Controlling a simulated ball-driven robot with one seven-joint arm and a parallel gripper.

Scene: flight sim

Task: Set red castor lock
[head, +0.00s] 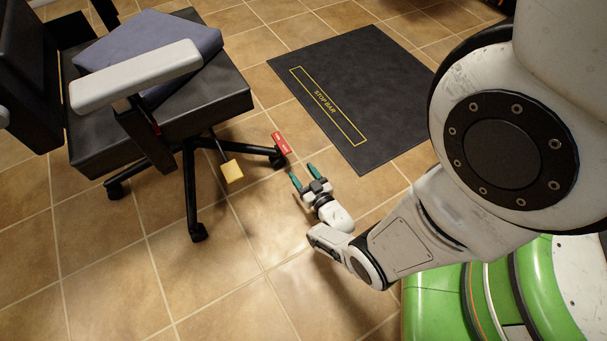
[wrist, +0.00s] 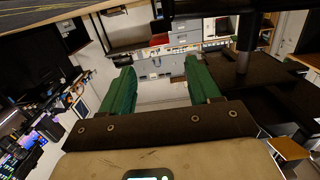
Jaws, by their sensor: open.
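The red castor lock (head: 281,143) is a small red tab with pale marks at the end of the chair's right-hand leg, by the castor (head: 278,161). My gripper (head: 303,174) is low over the floor, just below and right of the red lock in the head view, and apart from it. Its two green fingers point toward the chair and are open with nothing between them. The wrist view shows the open fingers (wrist: 158,68) with a clear gap. I cannot make out the red lock in the wrist view.
The black office chair (head: 160,115) stands at left, a blue-grey cushion (head: 150,48) on its seat. A yellow block (head: 231,171) hangs under it on a rod. A dark mat (head: 350,90) marked "STOP BAR" lies behind my gripper. Tiled floor in front is clear.

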